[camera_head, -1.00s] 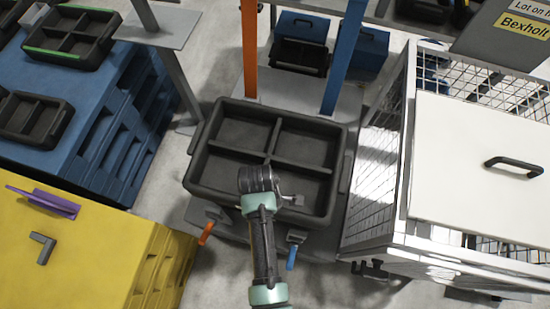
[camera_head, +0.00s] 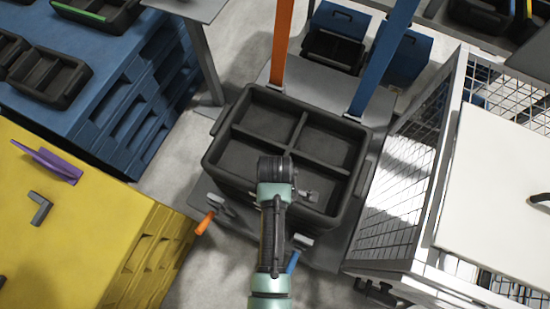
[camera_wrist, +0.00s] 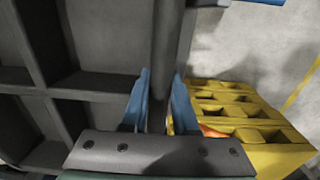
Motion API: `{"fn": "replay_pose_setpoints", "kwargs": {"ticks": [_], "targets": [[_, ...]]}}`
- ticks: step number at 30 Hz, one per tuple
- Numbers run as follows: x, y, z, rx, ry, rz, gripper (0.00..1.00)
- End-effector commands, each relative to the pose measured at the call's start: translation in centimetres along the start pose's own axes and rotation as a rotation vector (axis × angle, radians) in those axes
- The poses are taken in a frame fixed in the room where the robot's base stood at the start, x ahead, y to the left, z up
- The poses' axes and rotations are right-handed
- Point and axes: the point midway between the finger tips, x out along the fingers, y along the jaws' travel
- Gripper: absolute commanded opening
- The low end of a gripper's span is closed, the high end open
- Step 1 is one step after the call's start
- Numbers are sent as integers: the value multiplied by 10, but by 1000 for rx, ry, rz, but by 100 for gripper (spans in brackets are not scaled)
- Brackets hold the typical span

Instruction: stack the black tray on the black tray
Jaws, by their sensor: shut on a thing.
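A large black tray with several compartments (camera_head: 225,158) fills the middle of the head view. My gripper (camera_wrist: 161,76) has its blue fingers closed on a dark wall of this tray, whose compartments also show at the left of the wrist view (camera_wrist: 88,82). In the head view my wrist covers the tray's front part and hides the fingertips. The tray is above a grey base with an orange and a blue post. I cannot tell its height or whether another tray is under it. Smaller black trays (camera_head: 50,78) lie on the blue pallet stack (camera_head: 125,85).
A yellow pallet stack (camera_head: 90,235) with a purple handle stands at left. A white-topped wire cage (camera_head: 500,180) is close at right. Orange (camera_head: 281,45) and blue (camera_head: 382,60) posts rise behind the tray. Blue boxes (camera_head: 405,60) stand farther back. Narrow floor shows between.

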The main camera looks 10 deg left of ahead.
Motion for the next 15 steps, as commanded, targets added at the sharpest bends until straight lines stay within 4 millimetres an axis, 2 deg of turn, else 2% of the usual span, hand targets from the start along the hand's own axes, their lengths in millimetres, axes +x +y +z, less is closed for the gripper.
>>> {"fn": "replay_pose_setpoints", "kwargs": {"ticks": [1, 15], "targets": [[7, 1, 0, 0, 1, 4, 0], [39, 1, 0, 0, 1, 3, 0]]}}
